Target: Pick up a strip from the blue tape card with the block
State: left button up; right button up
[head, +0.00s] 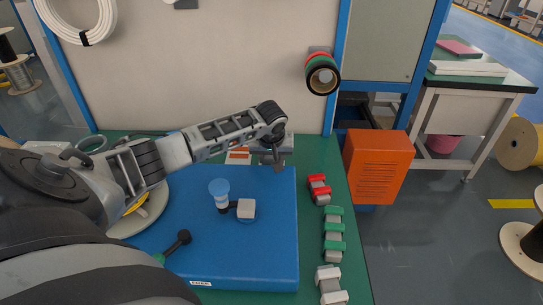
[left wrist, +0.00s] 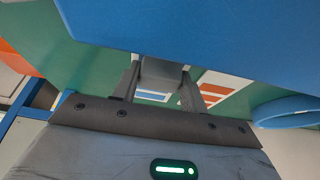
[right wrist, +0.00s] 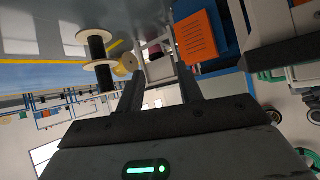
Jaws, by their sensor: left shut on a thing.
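In the left wrist view the left gripper (left wrist: 160,80) is shut on a dark grey block (left wrist: 162,71). The blue tape card (left wrist: 152,97), white with blue strips, shows between and behind the fingers. Whether the block touches it I cannot tell. A card with orange strips (left wrist: 215,90) lies beside it; it also shows in the head view (head: 238,156). The head view hides the blue card. My right gripper (right wrist: 158,92) is open and empty, away from the table.
On the mat stand a blue cup-shaped part (head: 219,190), a white block (head: 246,209) and a dark-knobbed handle (head: 180,242). Red (head: 319,189), green (head: 334,235) and white (head: 331,285) clamp-like parts line the right. An orange cabinet (head: 376,165) stands beyond the table.

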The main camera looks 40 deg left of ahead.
pick_arm(q)
jog(key=shift+s+f, duration=0.1)
pick_arm(e)
jog(key=shift+s+d, duration=0.1)
dwell(0.3)
